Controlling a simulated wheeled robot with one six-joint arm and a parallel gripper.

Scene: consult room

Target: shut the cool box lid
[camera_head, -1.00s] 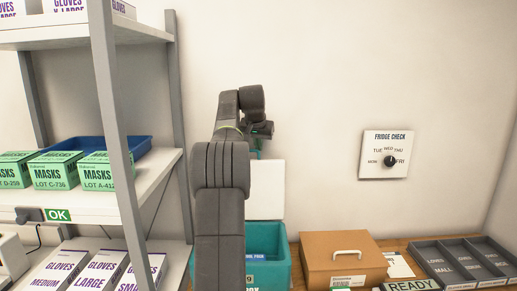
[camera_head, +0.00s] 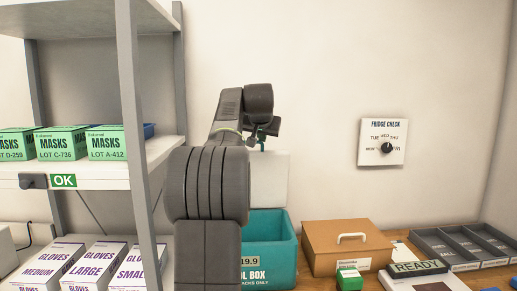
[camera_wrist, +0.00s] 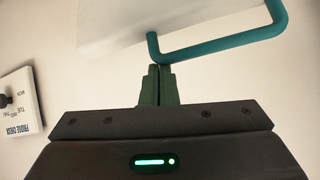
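The teal cool box (camera_head: 268,240) stands on the counter, partly hidden behind my arm. Its white lid (camera_head: 269,182) stands upright at the back of the box, near the wall, so the box is open. In the wrist view the pale underside or face of the lid (camera_wrist: 110,22) fills the top, with a teal bar handle (camera_wrist: 225,45) along its edge. My gripper (camera_head: 262,143) is at the lid's upper edge. In the wrist view its green fingers (camera_wrist: 158,72) are together, tips close to the bend of the bar. I cannot tell whether they touch it.
A brown case (camera_head: 345,250) stands right of the box, with a green box (camera_head: 349,279) in front. Grey trays (camera_head: 462,245) and a READY sign (camera_head: 418,267) are further right. A shelf unit (camera_head: 130,110) with mask and glove boxes stands close on the left. Open air lies above the counter.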

